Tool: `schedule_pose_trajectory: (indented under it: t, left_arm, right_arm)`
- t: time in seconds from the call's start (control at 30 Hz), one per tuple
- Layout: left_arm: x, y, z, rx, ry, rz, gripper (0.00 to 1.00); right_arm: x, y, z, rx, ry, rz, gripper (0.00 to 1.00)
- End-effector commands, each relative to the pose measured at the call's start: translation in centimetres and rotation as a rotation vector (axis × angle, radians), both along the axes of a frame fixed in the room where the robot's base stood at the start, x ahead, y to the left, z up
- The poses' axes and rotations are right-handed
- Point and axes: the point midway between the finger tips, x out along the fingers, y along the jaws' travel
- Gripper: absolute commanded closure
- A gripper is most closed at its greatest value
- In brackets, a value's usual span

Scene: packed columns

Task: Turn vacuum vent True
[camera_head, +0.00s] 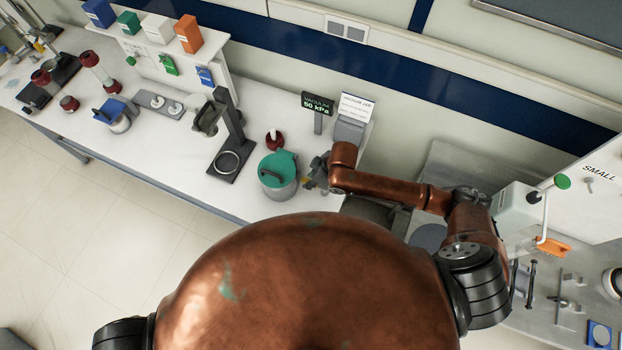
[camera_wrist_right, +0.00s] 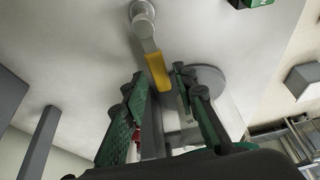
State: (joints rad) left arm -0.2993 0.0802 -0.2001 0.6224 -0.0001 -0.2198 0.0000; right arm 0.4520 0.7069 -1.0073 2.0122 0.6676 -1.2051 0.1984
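A vacuum jar (camera_head: 280,190) with a green lid (camera_head: 278,167) stands on the white bench. The vacuum display (camera_head: 317,104) behind it reads 50 kPa. My right gripper (camera_head: 313,178) is just right of the jar, at about lid height. A small yellow part (camera_head: 306,182), perhaps the vent lever, shows between them. In the right wrist view the yellow lever (camera_wrist_right: 158,72) lies ahead of and partly between the fingertips (camera_wrist_right: 163,92). The fingers are apart; I cannot tell whether they touch it. My left gripper is out of view.
A dark stand with a ring (camera_head: 229,162) is left of the jar. A red-based flask (camera_head: 274,140) is behind it, and a vacuum jar sign (camera_head: 355,107) stands at the back right. More labware fills the bench's left end. Bare bench lies in front of the stand.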

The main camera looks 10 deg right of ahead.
Motion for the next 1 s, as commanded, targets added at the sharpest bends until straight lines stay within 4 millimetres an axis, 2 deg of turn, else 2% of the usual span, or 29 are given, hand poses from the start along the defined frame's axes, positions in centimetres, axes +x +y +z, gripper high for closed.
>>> schedule_pose_trajectory:
  t: [0.37,1.0]
  left_arm:
    - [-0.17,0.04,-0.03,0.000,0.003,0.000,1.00]
    - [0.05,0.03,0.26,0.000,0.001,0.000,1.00]
  right_arm:
    - [0.00,-0.02,0.01,0.000,0.000,0.000,1.00]
    - [0.52,-0.44,0.09,-0.001,0.000,-0.024,1.00]
